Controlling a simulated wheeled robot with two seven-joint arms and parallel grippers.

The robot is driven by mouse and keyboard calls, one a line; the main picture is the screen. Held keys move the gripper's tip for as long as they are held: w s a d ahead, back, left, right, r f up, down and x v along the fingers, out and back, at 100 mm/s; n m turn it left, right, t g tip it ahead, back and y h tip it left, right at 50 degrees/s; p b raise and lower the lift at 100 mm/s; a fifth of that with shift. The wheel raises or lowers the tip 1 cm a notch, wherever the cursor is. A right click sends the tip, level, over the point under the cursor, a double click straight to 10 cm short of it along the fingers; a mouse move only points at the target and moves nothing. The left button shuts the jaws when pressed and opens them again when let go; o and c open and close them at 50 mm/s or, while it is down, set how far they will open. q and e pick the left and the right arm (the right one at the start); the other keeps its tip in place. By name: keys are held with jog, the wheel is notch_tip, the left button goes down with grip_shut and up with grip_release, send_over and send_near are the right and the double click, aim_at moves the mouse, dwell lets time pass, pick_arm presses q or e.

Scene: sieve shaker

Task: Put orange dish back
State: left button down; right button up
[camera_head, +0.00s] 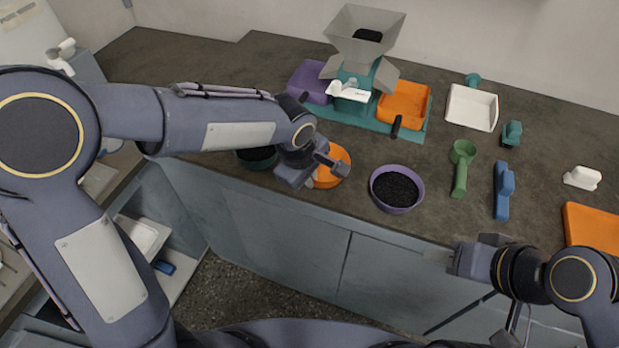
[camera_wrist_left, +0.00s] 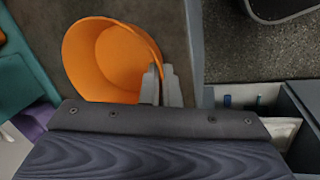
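The orange dish (camera_head: 337,158) is a round, empty bowl near the counter's front edge, left of the purple bowl (camera_head: 397,189). It also shows in the left wrist view (camera_wrist_left: 105,60). My left gripper (camera_head: 328,166) is at its rim; in the left wrist view its two fingers (camera_wrist_left: 161,86) are close together with the rim between them. Whether the dish rests on the counter or is slightly raised is hard to tell. My right gripper (camera_head: 483,247) is apart from the dish, at the counter's front edge; its finger opening is not clear.
The purple bowl and a dark green bowl (camera_head: 258,157) hold black grains. Behind stands a grey hopper (camera_head: 365,33) on a teal base, with a purple tray (camera_head: 309,81) and an orange tray (camera_head: 404,104). A green scoop (camera_head: 461,168) and blue tool (camera_head: 503,190) lie right.

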pick_arm(q)
jog(key=shift+f, duration=0.35)
jog(key=shift+f, duration=0.15)
jog(key=c, duration=1.7)
grip_release()
